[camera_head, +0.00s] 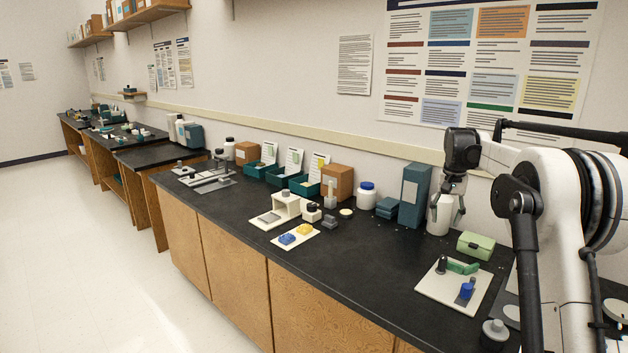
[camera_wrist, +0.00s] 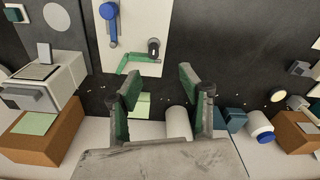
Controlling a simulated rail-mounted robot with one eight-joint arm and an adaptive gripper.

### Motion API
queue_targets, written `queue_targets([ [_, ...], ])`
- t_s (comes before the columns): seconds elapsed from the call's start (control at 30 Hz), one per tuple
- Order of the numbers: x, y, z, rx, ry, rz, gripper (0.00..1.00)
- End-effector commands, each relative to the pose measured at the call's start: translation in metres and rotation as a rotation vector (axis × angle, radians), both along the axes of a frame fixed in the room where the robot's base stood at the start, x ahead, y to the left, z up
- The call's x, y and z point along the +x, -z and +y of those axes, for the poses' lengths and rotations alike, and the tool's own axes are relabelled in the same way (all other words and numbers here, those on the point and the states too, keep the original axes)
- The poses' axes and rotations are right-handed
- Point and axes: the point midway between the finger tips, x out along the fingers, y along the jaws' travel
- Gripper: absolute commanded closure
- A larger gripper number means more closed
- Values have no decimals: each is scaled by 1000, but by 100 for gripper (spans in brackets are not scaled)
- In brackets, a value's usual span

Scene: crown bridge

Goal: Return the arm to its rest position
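My gripper (camera_head: 447,211) hangs at the end of my arm above the right part of the bench, pointing down. In the head view it overlaps the white container (camera_head: 438,222) behind it. In the wrist view its two green-padded fingers (camera_wrist: 158,84) stand wide apart with nothing held between them. My arm rises at the right of the head view and bends over to the gripper.
Below is a white board (camera_head: 433,291) with a green piece (camera_head: 462,267) and a blue piece (camera_head: 466,290). A light green box (camera_head: 476,245) stands nearby. Teal boxes (camera_head: 415,194) and a blue-lidded jar (camera_head: 367,197) stand along the wall.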

Motion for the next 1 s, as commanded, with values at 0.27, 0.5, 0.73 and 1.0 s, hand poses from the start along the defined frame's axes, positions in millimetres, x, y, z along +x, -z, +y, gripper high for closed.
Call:
queue_targets([
  [0.27,-51,-56,45,-23,-68,-78,61],
  [0.5,-104,-90,81,-41,-125,-145,61],
  [0.73,-162,-110,114,-59,-180,-209,61],
  [1.0,-236,-116,147,-79,-244,-285,61],
])
